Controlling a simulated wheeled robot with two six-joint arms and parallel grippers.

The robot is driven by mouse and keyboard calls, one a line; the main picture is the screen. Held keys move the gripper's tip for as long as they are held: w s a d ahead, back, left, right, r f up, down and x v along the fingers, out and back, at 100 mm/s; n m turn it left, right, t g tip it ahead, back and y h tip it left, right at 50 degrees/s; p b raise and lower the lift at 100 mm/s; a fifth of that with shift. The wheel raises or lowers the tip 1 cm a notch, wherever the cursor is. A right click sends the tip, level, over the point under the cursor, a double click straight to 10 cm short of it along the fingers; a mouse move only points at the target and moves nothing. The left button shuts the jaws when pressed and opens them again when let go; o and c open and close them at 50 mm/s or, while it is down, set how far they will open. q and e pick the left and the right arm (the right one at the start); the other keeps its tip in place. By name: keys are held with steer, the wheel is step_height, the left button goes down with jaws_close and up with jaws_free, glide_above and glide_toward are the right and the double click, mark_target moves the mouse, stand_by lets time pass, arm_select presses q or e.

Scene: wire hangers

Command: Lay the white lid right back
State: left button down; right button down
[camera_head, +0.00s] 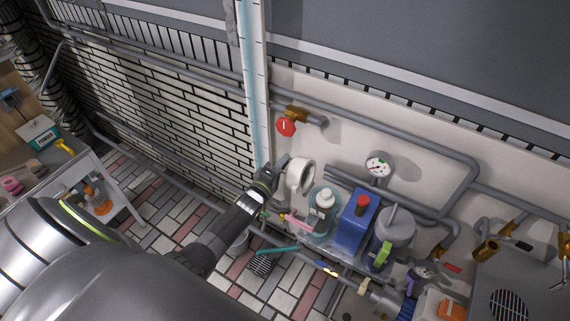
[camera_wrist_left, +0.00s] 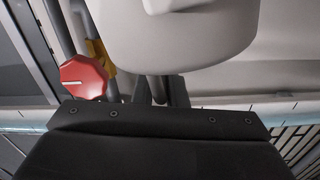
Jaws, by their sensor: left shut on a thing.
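The white lid (camera_head: 299,174) is a round, thick-rimmed piece, tilted up on its side in the air near the wall in the head view. My left gripper (camera_head: 277,172) is shut on it from the left. In the left wrist view the lid (camera_wrist_left: 175,38) fills the top middle, just beyond the dark fingers (camera_wrist_left: 161,90); the exact grip contact is hard to see. Below and right of the lid is a clear bluish container (camera_head: 319,236) with a white-capped bottle (camera_head: 325,198) in or behind it. My right gripper is not in view.
A blue box with a red knob (camera_head: 357,221) and a grey canister (camera_head: 396,226) stand right of the clear container. A red valve (camera_head: 286,127), pipes and a gauge (camera_head: 378,166) are on the wall. A pink tool (camera_head: 297,221) lies left of the container.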

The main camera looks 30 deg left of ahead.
arm_select(q)
steer(key=shift+s+f, duration=0.2)
steer(key=shift+f, duration=0.2)
steer(key=c, duration=1.5)
jaws_free()
steer(key=shift+w, duration=0.15)
steer(key=shift+r, duration=0.1)
steer(key=s, duration=0.5)
steer(key=s+b, duration=0.1)
steer(key=s, duration=1.1)
steer(key=shift+s+a+b, duration=0.25)
steer(key=shift+b, duration=0.05)
